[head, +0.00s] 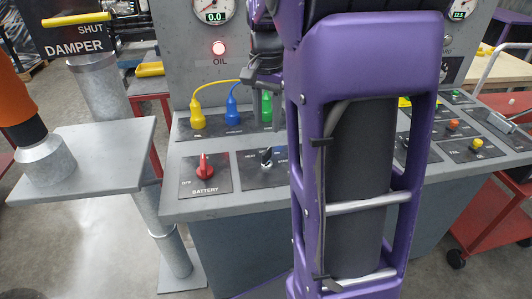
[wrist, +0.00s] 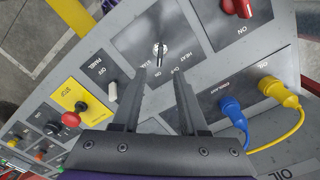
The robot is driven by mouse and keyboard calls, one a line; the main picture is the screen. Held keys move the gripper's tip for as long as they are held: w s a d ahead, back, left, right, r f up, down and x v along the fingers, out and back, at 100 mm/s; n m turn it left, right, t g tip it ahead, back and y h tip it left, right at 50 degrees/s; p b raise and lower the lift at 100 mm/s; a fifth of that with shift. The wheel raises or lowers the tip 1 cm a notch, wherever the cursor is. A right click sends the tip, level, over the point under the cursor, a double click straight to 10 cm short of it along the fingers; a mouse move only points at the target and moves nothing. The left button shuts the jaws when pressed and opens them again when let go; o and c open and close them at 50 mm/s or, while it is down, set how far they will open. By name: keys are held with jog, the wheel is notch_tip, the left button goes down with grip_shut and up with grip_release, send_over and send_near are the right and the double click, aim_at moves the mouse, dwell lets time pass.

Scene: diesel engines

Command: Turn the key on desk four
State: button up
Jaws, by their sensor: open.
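The key (wrist: 160,50) is small and silver and sits in a round switch on a dark plate marked HEAT and OFF in the wrist view. In the head view the key (head: 267,157) stands on the sloped desk (head: 232,210), right of the red battery knob. My gripper (wrist: 160,80) is open and empty. In the wrist view its fingertips lie just below the key in the picture, one to each side, apparently apart from it. No desk number is legible.
The red battery knob (head: 204,168) is left of the key. Yellow (head: 197,112), blue (head: 232,110) and green (head: 267,104) plugs stand behind it. A white switch (wrist: 112,91) and a red-topped stop button (wrist: 71,119) are beside it. A grey plate (head: 95,155) stands at left.

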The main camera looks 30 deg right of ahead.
aim_at(267, 151)
notch_tip(267, 151, down, 10)
jog(key=shift+r+b, duration=0.15)
jog(key=shift+b, duration=0.7)
jog(key=shift+c, duration=0.3)
grip_shut()
